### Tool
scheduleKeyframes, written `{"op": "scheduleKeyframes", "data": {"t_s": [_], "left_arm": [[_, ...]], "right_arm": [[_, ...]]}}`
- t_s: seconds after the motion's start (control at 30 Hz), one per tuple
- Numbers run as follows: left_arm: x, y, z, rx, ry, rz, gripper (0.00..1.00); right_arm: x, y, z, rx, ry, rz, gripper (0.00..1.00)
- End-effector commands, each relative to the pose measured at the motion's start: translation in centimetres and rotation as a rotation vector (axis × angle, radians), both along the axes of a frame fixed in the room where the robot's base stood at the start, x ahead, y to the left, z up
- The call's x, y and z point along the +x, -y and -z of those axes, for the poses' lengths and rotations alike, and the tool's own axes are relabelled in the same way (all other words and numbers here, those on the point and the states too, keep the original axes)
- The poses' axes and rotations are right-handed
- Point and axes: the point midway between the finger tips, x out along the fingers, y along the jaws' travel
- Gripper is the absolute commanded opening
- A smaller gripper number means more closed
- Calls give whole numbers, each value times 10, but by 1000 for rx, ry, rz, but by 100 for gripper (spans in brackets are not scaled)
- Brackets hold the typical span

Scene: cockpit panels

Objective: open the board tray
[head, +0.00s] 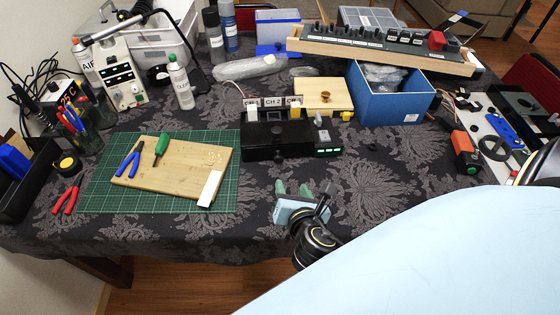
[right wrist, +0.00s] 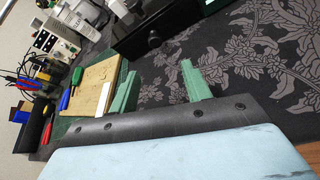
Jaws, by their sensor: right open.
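A black box (head: 262,136) labelled CH 1 and CH 2 stands mid-table, with a small round knob (head: 278,157) low on its front. I cannot tell for certain that this is the board tray; no pulled-out tray shows on it. The box also shows at the top of the right wrist view (right wrist: 135,35), its knob (right wrist: 154,41) facing me. My right gripper (head: 293,188) is in front of the box, apart from it, near the table's front edge. Its green fingers are spread and empty in the right wrist view (right wrist: 160,88). My left gripper is not in view.
A wooden board (head: 180,172) with pliers and a screwdriver lies on a green mat (head: 105,195) at left. A small switch unit (head: 326,144) stands right of the black box. A blue bin (head: 390,105) is behind. Patterned cloth (head: 400,165) is mostly clear right of my gripper.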

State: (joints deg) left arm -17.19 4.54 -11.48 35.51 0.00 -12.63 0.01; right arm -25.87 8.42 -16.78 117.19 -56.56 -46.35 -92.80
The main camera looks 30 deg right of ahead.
Motion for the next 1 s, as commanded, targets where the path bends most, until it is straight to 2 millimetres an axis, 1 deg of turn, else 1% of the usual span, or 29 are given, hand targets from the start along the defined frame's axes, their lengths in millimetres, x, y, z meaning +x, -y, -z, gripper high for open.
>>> {"op": "scheduleKeyframes", "data": {"t_s": [0.03,0.1,0.27,0.47,0.7,0.8,1.0], "left_arm": [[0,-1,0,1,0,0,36],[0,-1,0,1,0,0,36],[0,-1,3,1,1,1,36],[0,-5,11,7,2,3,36],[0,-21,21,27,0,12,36],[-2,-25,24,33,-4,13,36],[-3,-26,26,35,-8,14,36]], "right_arm": [[2,-2,-1,-47,-3,-29,48],[6,-3,-2,-86,-3,-51,48],[21,3,4,-103,-2,-59,48],[58,17,20,-99,-2,-56,48],[98,33,38,-96,-3,-56,48],[109,37,43,-96,-4,-55,48],[119,41,47,-95,-6,-56,48]]}}
